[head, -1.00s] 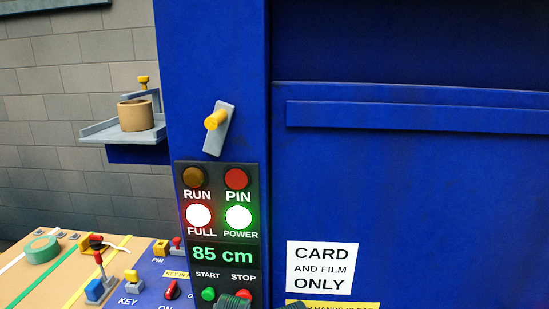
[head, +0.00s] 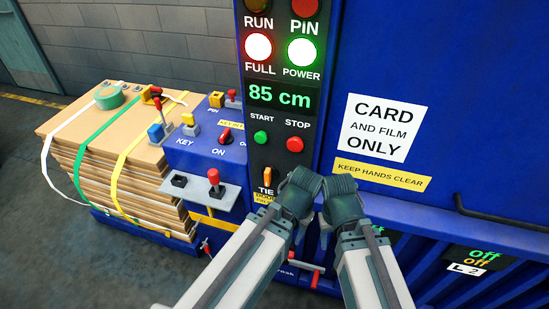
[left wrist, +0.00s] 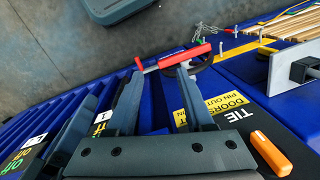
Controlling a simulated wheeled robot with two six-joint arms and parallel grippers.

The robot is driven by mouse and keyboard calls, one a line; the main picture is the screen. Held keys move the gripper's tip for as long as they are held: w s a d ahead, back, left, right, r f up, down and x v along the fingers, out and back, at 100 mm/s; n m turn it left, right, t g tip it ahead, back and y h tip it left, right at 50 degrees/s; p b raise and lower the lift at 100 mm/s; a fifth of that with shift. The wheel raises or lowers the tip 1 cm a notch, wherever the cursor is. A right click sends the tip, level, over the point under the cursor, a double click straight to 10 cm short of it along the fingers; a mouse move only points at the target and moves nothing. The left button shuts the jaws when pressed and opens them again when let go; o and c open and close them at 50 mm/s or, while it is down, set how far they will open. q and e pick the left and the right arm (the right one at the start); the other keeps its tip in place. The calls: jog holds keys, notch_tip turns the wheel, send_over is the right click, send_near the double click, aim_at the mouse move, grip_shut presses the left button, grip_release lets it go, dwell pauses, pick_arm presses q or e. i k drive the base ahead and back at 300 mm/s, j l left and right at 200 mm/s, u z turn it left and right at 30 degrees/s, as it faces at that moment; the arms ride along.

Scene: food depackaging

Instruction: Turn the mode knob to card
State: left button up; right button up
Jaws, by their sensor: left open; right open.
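An orange knob (head: 268,177), which I take to be the mode knob, is on the black control strip. Its bar stands nearly upright, just above the word TIE; no CARD mark for it is visible. In the left wrist view the knob (left wrist: 270,153) is at the lower right, outside the jaws. My left gripper (head: 298,193) is just right of the knob and a little below it in the head view. In the left wrist view its jaws (left wrist: 158,80) are open and empty. My right gripper (head: 340,192) is close beside it on the right, open; its fingertips are largely hidden.
Green START (head: 260,138) and red STOP (head: 294,144) buttons sit above the knob. A grey bracket with a red-topped lever (head: 214,178) juts out left. A red handle (left wrist: 185,57) lies near the left fingertips. Strapped cardboard (head: 125,165) stands farther left.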

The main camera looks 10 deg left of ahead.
aim_at(269, 173)
jog(key=k+l, duration=0.1)
jog(key=l, duration=0.2)
jog(key=k+l, duration=0.1)
jog(key=l, duration=0.25)
jog(key=k+l, duration=0.1)
jog(key=l, duration=0.2)
jog(key=k+l, duration=0.1)
jog(key=l, duration=0.25)
